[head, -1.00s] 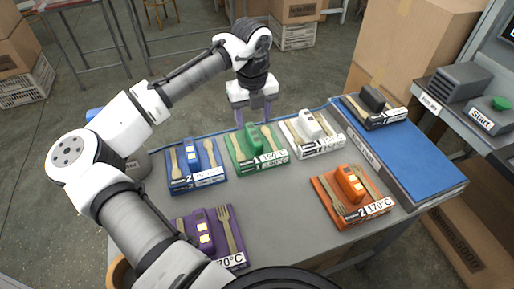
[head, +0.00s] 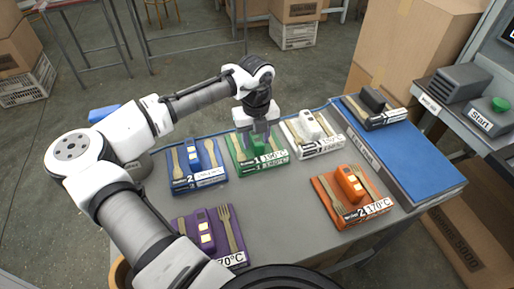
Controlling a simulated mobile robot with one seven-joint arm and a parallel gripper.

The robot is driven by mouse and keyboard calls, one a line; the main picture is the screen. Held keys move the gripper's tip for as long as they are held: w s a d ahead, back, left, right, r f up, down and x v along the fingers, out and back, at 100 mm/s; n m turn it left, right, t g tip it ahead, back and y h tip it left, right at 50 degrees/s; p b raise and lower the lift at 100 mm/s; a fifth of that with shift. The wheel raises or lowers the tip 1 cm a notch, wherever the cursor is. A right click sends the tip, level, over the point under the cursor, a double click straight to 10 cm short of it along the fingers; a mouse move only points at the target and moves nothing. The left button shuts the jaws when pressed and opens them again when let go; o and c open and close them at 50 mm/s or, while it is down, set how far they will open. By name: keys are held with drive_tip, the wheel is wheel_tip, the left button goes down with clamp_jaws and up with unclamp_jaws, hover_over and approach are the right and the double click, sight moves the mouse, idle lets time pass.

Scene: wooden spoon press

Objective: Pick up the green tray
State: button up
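The green tray (head: 240,158) lies on the grey table, between the blue tray and the white tray. It carries a green block (head: 257,144), a wooden utensil and labels reading 1 and 150°C or similar. My gripper (head: 258,146) points down over the tray, with its fingers at the green block. The fingers seem to be on either side of the block, and they partly hide it. I cannot tell whether they touch it or are closed on it.
The blue tray (head: 178,184) is close on the left and the white tray (head: 322,148) close on the right. An orange tray (head: 323,192) and a purple tray (head: 222,218) lie nearer. A black tray (head: 388,122) rests on the blue mat (head: 425,168). The table's middle (head: 275,210) is clear.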

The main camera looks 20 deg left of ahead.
clamp_jaws()
drive_tip(key=shift+r, duration=0.15)
